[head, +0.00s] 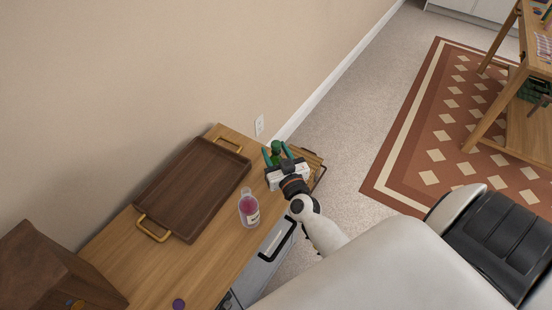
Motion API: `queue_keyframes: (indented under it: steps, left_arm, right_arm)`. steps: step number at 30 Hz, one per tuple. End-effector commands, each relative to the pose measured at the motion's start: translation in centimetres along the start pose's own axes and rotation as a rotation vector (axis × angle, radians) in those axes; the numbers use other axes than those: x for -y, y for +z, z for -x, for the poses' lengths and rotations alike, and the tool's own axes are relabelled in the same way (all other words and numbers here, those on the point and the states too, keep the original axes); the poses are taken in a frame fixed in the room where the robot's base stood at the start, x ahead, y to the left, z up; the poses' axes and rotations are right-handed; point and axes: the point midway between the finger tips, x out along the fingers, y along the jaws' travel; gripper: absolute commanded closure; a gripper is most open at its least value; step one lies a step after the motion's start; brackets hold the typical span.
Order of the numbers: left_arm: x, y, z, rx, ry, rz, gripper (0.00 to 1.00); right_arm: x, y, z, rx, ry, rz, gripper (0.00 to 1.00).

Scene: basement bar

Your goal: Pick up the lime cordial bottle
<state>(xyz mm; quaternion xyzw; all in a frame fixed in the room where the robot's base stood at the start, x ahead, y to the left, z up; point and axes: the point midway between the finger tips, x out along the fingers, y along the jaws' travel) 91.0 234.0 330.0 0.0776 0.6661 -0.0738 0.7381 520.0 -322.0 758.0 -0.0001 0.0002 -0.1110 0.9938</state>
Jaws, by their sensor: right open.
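A green bottle (277,147), which looks like the lime cordial, stands near the far right end of the wooden cabinet top. Most of it is hidden behind my right gripper (277,154). The right gripper's teal fingers are open, one on each side of the bottle's visible upper part. I cannot tell whether either finger touches it. My right arm reaches in from the lower right. My left gripper is not in view.
A dark wooden tray (192,187) with brass handles lies by the wall. A dark wooden box (50,270) is lower left. A small purple item (178,304) is at the bottom.

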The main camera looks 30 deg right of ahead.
Motion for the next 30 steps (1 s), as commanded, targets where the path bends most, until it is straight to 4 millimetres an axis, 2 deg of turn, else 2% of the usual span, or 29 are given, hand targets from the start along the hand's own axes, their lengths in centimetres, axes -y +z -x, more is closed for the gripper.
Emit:
queue_keyframes:
  steps: [4, 12, 13, 25, 30]
  left_arm:
    - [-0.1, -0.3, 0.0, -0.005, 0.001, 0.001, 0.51]
    - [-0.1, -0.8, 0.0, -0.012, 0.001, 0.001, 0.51]
    - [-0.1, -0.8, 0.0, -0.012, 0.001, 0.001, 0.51]
    - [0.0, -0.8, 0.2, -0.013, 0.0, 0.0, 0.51]
    - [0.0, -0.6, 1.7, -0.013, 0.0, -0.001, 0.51]
  right_arm:
    - [0.0, 0.0, 0.0, 0.0, 0.0, 0.0, 0.53]
    - [0.0, 0.0, 0.1, 0.0, 0.0, 0.0, 0.98]
    - [0.0, 0.0, 0.1, 0.0, 0.0, 0.0, 1.0]
    - [0.0, 0.3, 0.1, 0.001, 0.0, -0.001, 1.0]
    - [0.0, 3.0, 0.1, 0.003, -0.002, -0.004, 1.0]
